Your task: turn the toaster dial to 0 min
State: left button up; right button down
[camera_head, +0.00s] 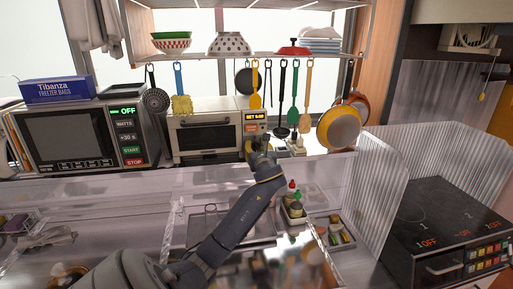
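The toaster (208,132) is a white toaster oven with a dark glass door, on the counter at the back, right of the microwave. Its small control column on the right has a lit orange display (255,116), too small to read surely, and an orange button strip below it. My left gripper (256,150) is at the lower end of this column, in front of where the dial would be. The dial is hidden behind it or too small to make out. The fingers are small and dark; I cannot tell whether they are open or touching the dial. My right gripper is not in view.
The microwave (68,135) stands left of the toaster with a blue freezer bag box (58,90) on top. Utensils and pans, including a yellow pan (339,128), hang above. Small bottles (294,206) stand in front. A cooktop (445,220) is at right.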

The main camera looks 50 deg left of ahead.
pick_arm(q)
jog(key=shift+c, duration=0.3)
grip_shut()
